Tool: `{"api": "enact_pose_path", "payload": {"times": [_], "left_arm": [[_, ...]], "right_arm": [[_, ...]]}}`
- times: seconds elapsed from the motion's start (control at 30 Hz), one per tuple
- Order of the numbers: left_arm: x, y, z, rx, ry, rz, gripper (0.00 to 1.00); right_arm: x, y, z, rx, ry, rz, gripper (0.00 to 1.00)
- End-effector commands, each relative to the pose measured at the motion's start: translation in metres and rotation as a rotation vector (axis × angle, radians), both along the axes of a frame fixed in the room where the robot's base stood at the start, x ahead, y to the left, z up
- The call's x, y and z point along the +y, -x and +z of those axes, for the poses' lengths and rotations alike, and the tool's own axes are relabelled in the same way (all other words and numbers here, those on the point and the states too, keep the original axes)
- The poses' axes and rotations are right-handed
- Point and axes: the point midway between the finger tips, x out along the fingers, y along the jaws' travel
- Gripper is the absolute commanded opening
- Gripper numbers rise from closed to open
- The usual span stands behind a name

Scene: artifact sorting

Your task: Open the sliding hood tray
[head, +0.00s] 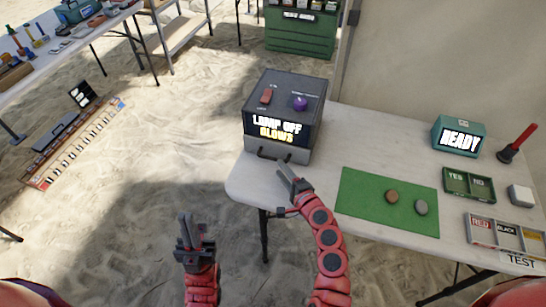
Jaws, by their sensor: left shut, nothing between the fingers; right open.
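The dark hood box (286,110) stands at the left end of the white table, with a red switch (266,96) and a purple knob (300,103) on top. Its front display reads "LAMP OFF" and "GLOWS". Below it is the grey tray front (278,152) with a handle, which looks closed. My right gripper (287,174) is open just in front of and below the tray handle; whether it touches cannot be told. My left gripper (186,228) is shut and empty, over the sand left of the table.
On the table (320,150) are a green mat (370,215) with two stones, a teal "READY" box (459,137), a YES/NO tray (468,184), a colour-labelled tray (482,236) and a red-handled tool (517,143). Sand is open left of the table.

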Motion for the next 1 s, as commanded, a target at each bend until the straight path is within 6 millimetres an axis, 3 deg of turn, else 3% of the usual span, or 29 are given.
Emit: {"api": "enact_pose_path", "payload": {"times": [0.2, 0.4, 0.8, 1.0], "left_arm": [[0.000, 0.000, 0.002, 0.000, 0.000, 0.000, 0.00], [0.000, 0.000, 0.000, 0.000, 0.000, 0.000, 0.00], [0.000, 0.000, 0.000, 0.000, 0.000, 0.000, 0.00], [0.000, 0.000, 0.000, 0.000, 0.000, 0.000, 0.00]], "right_arm": [[0.018, -0.035, -0.005, -0.001, 0.002, 0.001, 0.45], [0.028, -0.052, -0.009, -0.001, 0.000, 0.002, 0.45], [0.029, -0.058, -0.009, -0.001, 0.001, -0.003, 0.45], [0.029, -0.057, -0.010, -0.001, 0.001, -0.002, 0.09]]}}
